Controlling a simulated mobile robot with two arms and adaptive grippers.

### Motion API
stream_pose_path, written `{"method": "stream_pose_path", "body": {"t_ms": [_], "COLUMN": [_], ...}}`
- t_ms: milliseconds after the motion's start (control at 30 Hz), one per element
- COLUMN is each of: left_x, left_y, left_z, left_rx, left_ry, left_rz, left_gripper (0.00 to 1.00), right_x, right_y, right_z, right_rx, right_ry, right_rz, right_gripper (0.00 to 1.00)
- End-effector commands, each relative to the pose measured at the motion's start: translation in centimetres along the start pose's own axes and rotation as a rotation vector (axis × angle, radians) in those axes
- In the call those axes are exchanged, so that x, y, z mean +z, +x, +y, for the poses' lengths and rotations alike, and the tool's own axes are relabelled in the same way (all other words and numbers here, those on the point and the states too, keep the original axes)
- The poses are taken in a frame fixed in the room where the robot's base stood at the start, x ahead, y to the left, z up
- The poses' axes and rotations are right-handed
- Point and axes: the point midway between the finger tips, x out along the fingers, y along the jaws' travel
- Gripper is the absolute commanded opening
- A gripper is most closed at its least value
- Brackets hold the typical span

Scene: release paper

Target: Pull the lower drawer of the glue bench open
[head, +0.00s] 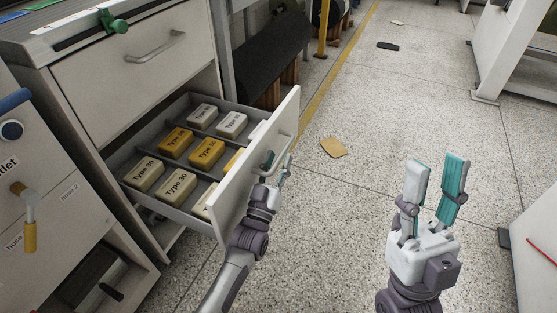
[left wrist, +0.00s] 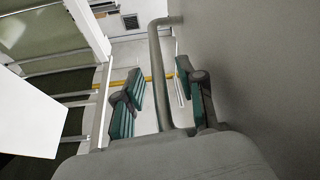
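The glue bench's lower drawer (head: 225,205) is pulled well out in the head view, with several white and yellow blocks in its compartments, some marked "Type 30". The upper drawer (head: 110,80) above it is shut. My left gripper (head: 277,163) is at the outer face of the lower drawer's front. In the left wrist view, the grey bar handle (left wrist: 160,75) passes between the fingers of this gripper (left wrist: 160,97), with gaps visible beside the bar. The fingers look open around it. My right gripper (head: 436,180) is open and empty above the floor at the right.
A cabinet with a blue handle and an orange-tipped nozzle (head: 28,215) stands at the left. A dark roll (head: 265,60) lies behind the drawer. A brown scrap (head: 333,148) lies on the speckled floor.

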Motion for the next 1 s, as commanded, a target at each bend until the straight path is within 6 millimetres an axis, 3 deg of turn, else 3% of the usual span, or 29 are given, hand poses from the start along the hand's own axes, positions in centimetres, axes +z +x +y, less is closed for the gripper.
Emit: {"method": "stream_pose_path", "body": {"t_ms": [500,700,1000], "left_x": [0.1,0.1,0.1], "left_y": [-9.8,-11.4,-11.5], "left_z": [0.0,0.0,0.0], "left_rx": [0.0,-0.001,0.0], "left_ry": [0.0,0.0,0.0], "left_rz": [-0.004,-0.002,-0.002], "left_gripper": [0.39,0.39,0.39], "right_x": [0.0,-0.1,-0.1], "right_y": [0.0,0.0,0.0], "right_z": [0.0,0.0,0.0], "right_rx": [0.0,0.0,0.0], "right_ry": [-0.001,-0.001,-0.001], "right_rz": [0.001,0.002,0.002], "right_gripper": [0.4,0.4,0.4]}}
